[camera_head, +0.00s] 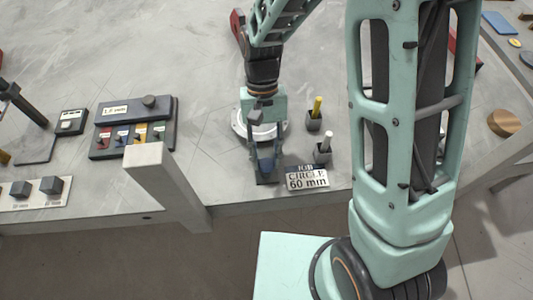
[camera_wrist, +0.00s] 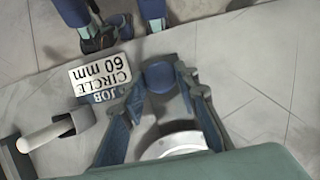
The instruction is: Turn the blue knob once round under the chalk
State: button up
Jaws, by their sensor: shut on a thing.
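My gripper (camera_head: 266,168) is low over the bench near its front edge, fingers pointing down. In the wrist view its two fingers (camera_wrist: 159,88) are closed on either side of the round blue knob (camera_wrist: 159,75). In the head view the knob is mostly hidden by the fingers. A white round plate (camera_wrist: 178,145) lies just behind the knob, and shows below my wrist in the head view (camera_head: 240,128). A white chalk (camera_head: 326,140) and a yellow chalk (camera_head: 317,105) each stand in a dark holder to the right. No chalk above the knob is visible.
A job card (camera_head: 307,177) reading "CIRCLE 60 mm" stands close right of my gripper. A dark tray with coloured slots (camera_head: 135,127) lies to the left. The bench between tray and gripper is clear.

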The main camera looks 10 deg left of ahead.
dwell(0.5)
jog(key=o, duration=1.1)
jog(key=shift+o, duration=0.2)
jog(key=v, duration=1.2)
